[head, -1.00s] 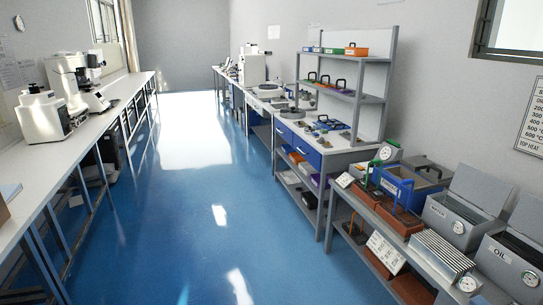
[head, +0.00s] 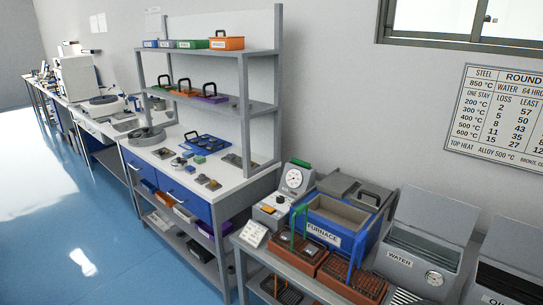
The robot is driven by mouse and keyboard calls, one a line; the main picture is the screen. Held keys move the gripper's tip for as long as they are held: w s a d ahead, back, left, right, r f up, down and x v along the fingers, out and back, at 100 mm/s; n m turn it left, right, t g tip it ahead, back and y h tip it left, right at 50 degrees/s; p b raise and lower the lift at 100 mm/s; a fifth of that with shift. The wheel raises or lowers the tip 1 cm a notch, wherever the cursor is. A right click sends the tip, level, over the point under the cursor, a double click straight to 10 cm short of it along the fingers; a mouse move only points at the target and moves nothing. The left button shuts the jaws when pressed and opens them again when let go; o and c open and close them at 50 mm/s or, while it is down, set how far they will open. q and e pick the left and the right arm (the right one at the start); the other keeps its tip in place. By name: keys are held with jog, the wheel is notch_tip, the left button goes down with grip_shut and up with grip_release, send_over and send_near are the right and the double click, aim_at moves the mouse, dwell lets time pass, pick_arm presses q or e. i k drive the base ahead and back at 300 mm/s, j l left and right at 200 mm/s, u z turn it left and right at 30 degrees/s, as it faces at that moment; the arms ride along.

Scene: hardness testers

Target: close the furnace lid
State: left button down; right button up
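The blue furnace (head: 323,236), labelled FURNACE, stands on the low bench at the lower right of the head view. Its top is open and its pale inside shows. A flat grey lid (head: 342,186) with a dark handle (head: 370,195) lies behind the opening, swung back toward the wall. Neither of my grippers is in view.
A control box with a gauge (head: 294,178) stands left of the furnace. Brown trays (head: 347,280) sit in front. An open WATER tank (head: 410,268) and another tank (head: 503,290) stand to the right. The blue floor (head: 95,225) at left is clear.

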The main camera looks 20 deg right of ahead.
aim_at(354, 186)
jog(key=i+j+z, duration=0.2)
jog(key=i, duration=0.3)
jog(key=i+j+z, duration=0.2)
jog(key=i, duration=0.25)
jog(key=i+z, duration=0.15)
jog(key=z, duration=0.25)
jog(key=i+j+z, duration=0.1)
jog(key=z, duration=0.3)
jog(key=i+j+z, duration=0.15)
jog(key=z, duration=0.2)
jog(key=i+j+z, duration=0.1)
jog(key=z, duration=0.3)
jog(key=i+j+z, duration=0.15)
jog(key=z, duration=0.35)
jog(key=i+j+z, duration=0.15)
jog(key=z, duration=0.3)
jog(key=i+j+z, duration=0.1)
jog(key=j+z, duration=0.2)
jog(key=z, duration=0.2)
jog(key=i+j+z, duration=0.1)
jog(key=j+z, duration=0.2)
jog(key=z, duration=0.2)
